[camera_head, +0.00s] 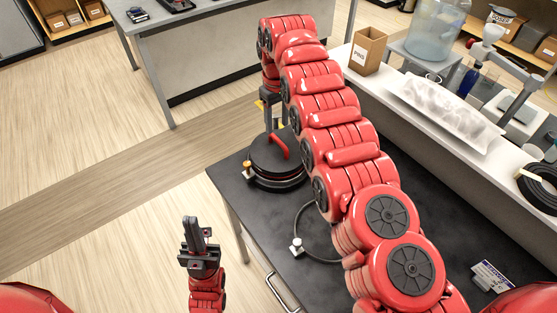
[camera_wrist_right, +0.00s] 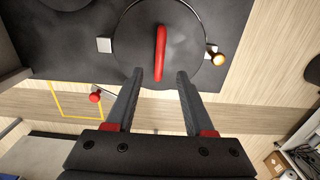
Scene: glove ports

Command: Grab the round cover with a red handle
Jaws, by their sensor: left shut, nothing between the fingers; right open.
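The round cover (camera_head: 272,158) is a dark disc with a red handle (camera_head: 280,146). It sits on a black round base near the far left corner of the black table (camera_head: 415,165). In the right wrist view the cover (camera_wrist_right: 135,38) lies ahead of the fingers, with its red handle (camera_wrist_right: 160,52) upright in the picture. My right gripper (camera_wrist_right: 159,75) is open, its fingertips at either side of the handle's near end; I cannot tell whether they touch it. In the head view the right gripper is mostly hidden by my arm. My left gripper (camera_head: 196,222) is shut and empty, left of the table.
A ring-shaped dark cable or hoop with a white block (camera_head: 296,246) lies on the table. The floor at left is clear.

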